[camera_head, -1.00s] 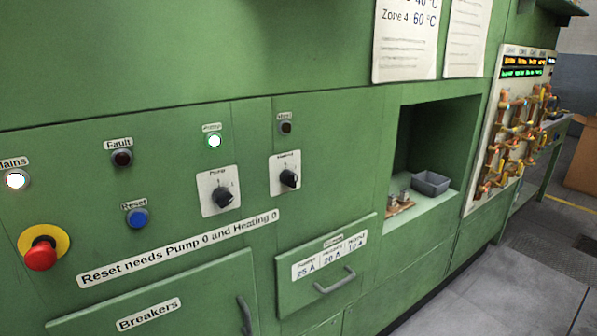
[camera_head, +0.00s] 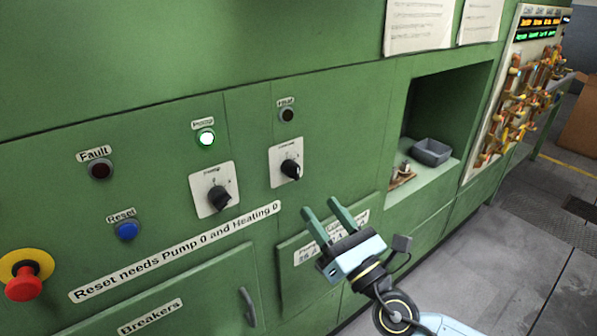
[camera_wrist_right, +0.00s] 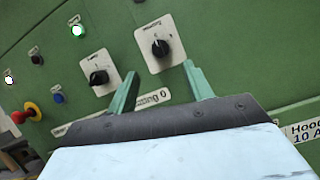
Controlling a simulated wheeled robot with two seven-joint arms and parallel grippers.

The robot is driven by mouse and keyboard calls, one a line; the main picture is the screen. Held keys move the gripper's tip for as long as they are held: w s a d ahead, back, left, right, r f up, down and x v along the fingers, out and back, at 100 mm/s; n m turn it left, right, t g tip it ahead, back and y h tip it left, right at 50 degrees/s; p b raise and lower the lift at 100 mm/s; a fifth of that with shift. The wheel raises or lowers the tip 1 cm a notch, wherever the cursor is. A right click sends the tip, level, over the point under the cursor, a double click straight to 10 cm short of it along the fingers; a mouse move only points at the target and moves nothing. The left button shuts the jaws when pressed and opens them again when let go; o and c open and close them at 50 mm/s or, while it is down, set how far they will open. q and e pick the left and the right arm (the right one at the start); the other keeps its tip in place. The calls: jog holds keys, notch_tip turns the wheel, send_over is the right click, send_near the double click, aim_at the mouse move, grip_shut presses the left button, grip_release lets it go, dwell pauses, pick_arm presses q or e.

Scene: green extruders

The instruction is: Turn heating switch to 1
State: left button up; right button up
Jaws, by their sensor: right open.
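The heating switch is a black rotary knob (camera_head: 291,169) on a white plate, right of the similar pump switch (camera_head: 219,197) on the green panel. The heating knob also shows in the right wrist view (camera_wrist_right: 160,47), ahead of the fingertips and between them. The lamp above it (camera_head: 286,115) is dark; the pump lamp (camera_head: 206,138) glows green-white. My right gripper (camera_head: 322,211) is open and empty, below and right of the heating knob and apart from it. Its two green fingers point up toward the panel. My left gripper is not in view.
A red emergency button (camera_head: 24,283) and a blue reset button (camera_head: 126,231) are at left. A drawer (camera_head: 292,262) with labels lies behind my right gripper. Grey floor is free at right.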

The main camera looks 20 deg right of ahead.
aim_at(298, 177)
jog(key=p+x, duration=0.2)
jog(key=x, duration=0.6)
jog(key=shift+w+a+r, duration=0.1)
jog(key=shift+w+a, duration=0.1)
jog(key=shift+w, duration=0.35)
